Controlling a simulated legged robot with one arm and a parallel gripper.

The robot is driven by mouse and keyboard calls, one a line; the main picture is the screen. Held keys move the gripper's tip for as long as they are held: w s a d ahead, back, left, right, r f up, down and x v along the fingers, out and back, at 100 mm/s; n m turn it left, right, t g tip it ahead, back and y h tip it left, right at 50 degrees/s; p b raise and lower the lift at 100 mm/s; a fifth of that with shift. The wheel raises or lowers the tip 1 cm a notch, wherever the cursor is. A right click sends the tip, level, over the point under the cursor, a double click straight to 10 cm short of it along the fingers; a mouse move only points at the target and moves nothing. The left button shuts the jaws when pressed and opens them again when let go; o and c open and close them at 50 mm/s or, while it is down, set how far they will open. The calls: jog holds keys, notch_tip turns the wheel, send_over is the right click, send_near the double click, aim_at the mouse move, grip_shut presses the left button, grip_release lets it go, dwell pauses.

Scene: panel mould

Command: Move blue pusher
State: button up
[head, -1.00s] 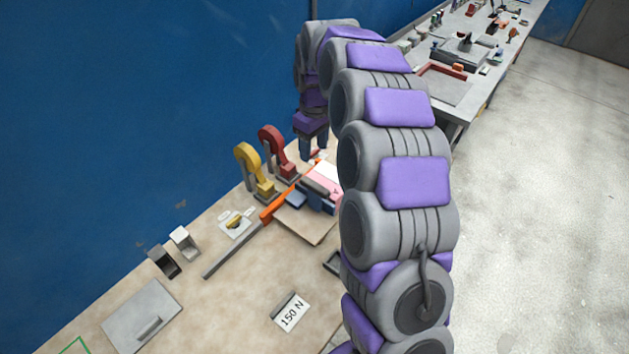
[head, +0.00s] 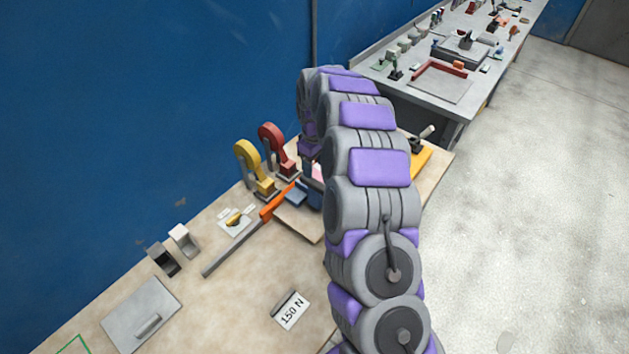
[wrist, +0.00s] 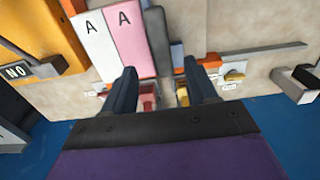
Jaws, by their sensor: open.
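The likely blue pusher is a small blue block (head: 296,196) beside the orange bar (head: 279,202) on a tan board. Blue also shows in the wrist view (wrist: 177,54), just beyond the fingers. My gripper (wrist: 160,70) is open, with two dark blue fingers apart and nothing held between them. A dark bar (wrist: 158,42) and a pink block marked A (wrist: 131,42) lie beyond the fingertips. In the head view my arm covers the right part of the fixture and most of the gripper.
A yellow hook-shaped piece (head: 249,165) and a red one (head: 273,148) stand along the wall side. A white block marked A (wrist: 93,45) adjoins the pink one. A 150 N card (head: 291,311) lies on the table's front part. A second bench (head: 446,90) stands behind.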

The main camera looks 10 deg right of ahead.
aim_at(315, 181)
notch_tip(315, 181, down, 7)
jog(key=shift+f, duration=0.2)
dwell(0.3)
grip_shut()
dwell(0.4)
